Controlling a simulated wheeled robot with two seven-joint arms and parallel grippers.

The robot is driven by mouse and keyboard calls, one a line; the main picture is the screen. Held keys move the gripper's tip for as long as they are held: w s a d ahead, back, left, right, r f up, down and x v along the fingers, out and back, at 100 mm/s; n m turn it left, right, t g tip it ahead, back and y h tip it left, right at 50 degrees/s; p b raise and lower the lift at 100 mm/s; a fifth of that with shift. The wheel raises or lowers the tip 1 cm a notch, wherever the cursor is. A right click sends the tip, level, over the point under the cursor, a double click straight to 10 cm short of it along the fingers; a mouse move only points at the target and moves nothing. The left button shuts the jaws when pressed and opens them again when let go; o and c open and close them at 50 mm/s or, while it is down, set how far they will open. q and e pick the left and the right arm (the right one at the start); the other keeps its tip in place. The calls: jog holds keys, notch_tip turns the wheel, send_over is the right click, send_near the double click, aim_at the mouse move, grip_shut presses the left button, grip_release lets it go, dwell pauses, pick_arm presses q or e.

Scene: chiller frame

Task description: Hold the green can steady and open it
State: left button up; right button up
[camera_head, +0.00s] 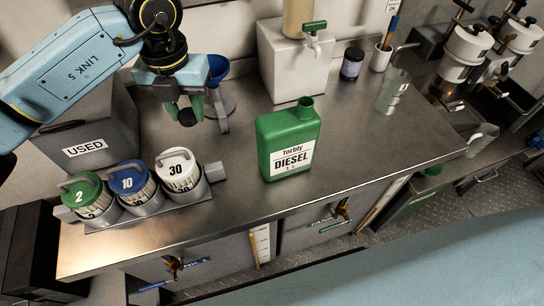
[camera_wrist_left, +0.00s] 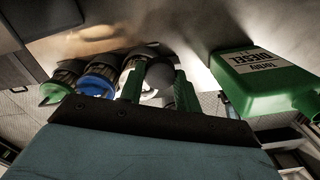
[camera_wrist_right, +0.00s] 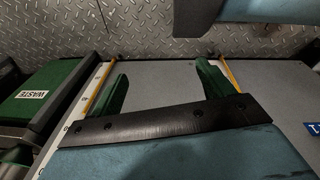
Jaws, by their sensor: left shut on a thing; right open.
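The green can (camera_head: 287,145), labelled Torbly Diesel, stands upright on the steel bench. Its neck (camera_head: 306,104) shows no separate cap, and the top looks open. The can also shows at the right of the left wrist view (camera_wrist_left: 268,85). My left gripper (camera_head: 187,112) is above the bench, left of the can and apart from it. It is shut on a small rounded thing (camera_wrist_left: 159,80), mostly hidden by the fingers; I cannot tell for sure what it is. My right gripper (camera_wrist_right: 165,84) is open and empty, seen only in its wrist view, over the floor and drawer fronts.
Numbered canisters (camera_head: 130,186) stand in a rack at the bench's front left, before a grey USED box (camera_head: 90,135). A blue funnel (camera_head: 217,70) is behind my left gripper. A white tap container (camera_head: 297,65) stands behind the can.

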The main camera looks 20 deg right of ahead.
pick_arm(q)
jog(key=s+d+f+n+b, duration=0.1)
jog(key=d+f+n+b, duration=0.5)
jog(key=n, duration=0.7)
send_over(236, 160)
notch_tip(236, 160, down, 4)
jog(key=shift+b, duration=0.35)
notch_tip(236, 160, down, 4)
jog(key=shift+f+b, duration=0.1)
jog(key=shift+b, duration=0.4)
jog(key=shift+f, duration=0.2)
pick_arm(e)
jog(key=w+r, duration=0.2)
jog(key=w, duration=0.5)
jog(key=shift+r+t, duration=0.2)
jog(key=shift+t, duration=0.2)
pick_arm(q)
jog(key=shift+f, duration=0.1)
pick_arm(e)
jog(key=shift+w, duration=0.1)
pick_arm(q)
jog(key=shift+f, duration=0.1)
jog(key=o, duration=0.8)
pick_arm(e)
jog(key=shift+w+r, duration=0.1)
jog(key=shift+r, duration=0.05)
